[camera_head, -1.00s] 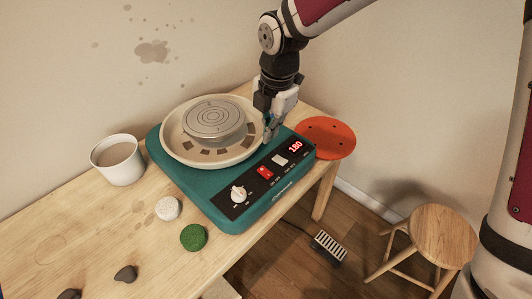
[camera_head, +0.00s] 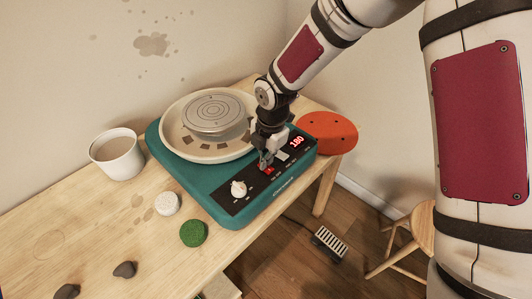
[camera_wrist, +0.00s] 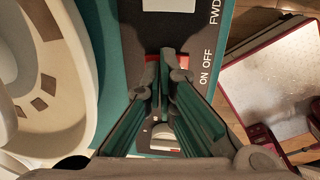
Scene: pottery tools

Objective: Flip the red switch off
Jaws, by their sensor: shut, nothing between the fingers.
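The teal pottery wheel (camera_head: 215,195) stands on the wooden table, with a black control panel along its front. The red switch (camera_head: 269,170) sits mid-panel, partly hidden by my gripper (camera_head: 265,164). In the wrist view the red switch (camera_wrist: 151,59) shows at the sides of the fingertips, beside the "ON OFF" label. My gripper (camera_wrist: 166,58) is shut and empty, its fingertips over or at the switch; I cannot tell if they touch. The red display (camera_head: 297,142) reads 180. The switch's tilt is hidden.
A white knob (camera_head: 238,188) and a white switch (camera_head: 282,155) flank the red switch. A round splash pan (camera_head: 175,149) stands close behind my gripper. A cup (camera_head: 117,157), a green sponge (camera_head: 193,234) and an orange disc (camera_head: 330,133) are farther off.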

